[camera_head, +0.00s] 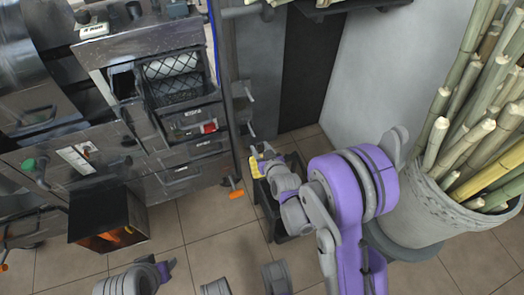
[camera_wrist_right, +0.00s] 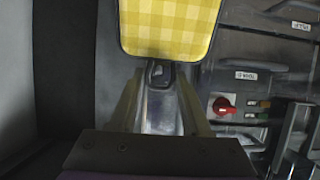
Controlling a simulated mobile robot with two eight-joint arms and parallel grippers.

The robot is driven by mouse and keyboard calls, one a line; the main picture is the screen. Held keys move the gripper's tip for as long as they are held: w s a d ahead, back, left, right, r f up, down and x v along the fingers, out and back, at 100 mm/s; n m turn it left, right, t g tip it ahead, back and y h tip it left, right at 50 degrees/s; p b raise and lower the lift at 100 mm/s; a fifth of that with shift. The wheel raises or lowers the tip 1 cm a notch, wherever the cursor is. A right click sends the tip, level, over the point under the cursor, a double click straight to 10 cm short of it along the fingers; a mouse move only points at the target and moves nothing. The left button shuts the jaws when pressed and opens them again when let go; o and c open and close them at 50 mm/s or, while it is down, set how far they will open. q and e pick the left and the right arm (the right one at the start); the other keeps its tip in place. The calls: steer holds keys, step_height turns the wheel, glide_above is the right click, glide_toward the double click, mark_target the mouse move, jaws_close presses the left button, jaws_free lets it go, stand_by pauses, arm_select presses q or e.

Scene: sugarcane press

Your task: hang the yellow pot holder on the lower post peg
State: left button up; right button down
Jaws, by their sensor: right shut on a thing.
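The yellow pot holder (camera_head: 254,168) is small in the head view, at the end of my right arm. In the right wrist view it is a yellow checked pad (camera_wrist_right: 168,28) with a dark edge. My right gripper (camera_head: 263,153) is shut on its edge; the fingertips (camera_wrist_right: 160,74) meet at the pad's lower side in that view. The dark upright post (camera_head: 228,110) stands just left of the gripper. A pale lower peg (camera_head: 251,129) sticks out from it, just above the gripper in the picture. The pot holder appears apart from the peg. My left gripper is not seen.
Another pale peg (camera_head: 243,89) is higher on the post. A dark open bin (camera_head: 272,218) stands on the floor below my right gripper. Steel drawers (camera_head: 184,172) are left of the post. A pot of cane (camera_head: 418,190) stands at right. Tiled floor (camera_head: 205,225) is open in front.

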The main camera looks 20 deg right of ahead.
mark_target(254, 135)
steer(key=shift+w+a+f+p, duration=0.1)
steer(key=shift+w+f+p, duration=0.1)
steer(key=shift+w, duration=1.35)
steer(key=shift+w+f+p, duration=0.1)
steer(key=shift+w+p, duration=0.05)
steer(key=shift+w, duration=1.4)
steer(key=shift+b+x, duration=0.5)
steer(key=shift+x, duration=0.3)
steer(key=shift+f, duration=0.1)
steer(key=shift+c, duration=1.4)
jaws_free()
steer(key=shift+s, duration=0.15)
steer(key=p+v, duration=0.1)
steer(key=v, duration=0.9)
steer(key=shift+s+p, duration=0.25)
steer(key=shift+p, duration=0.1)
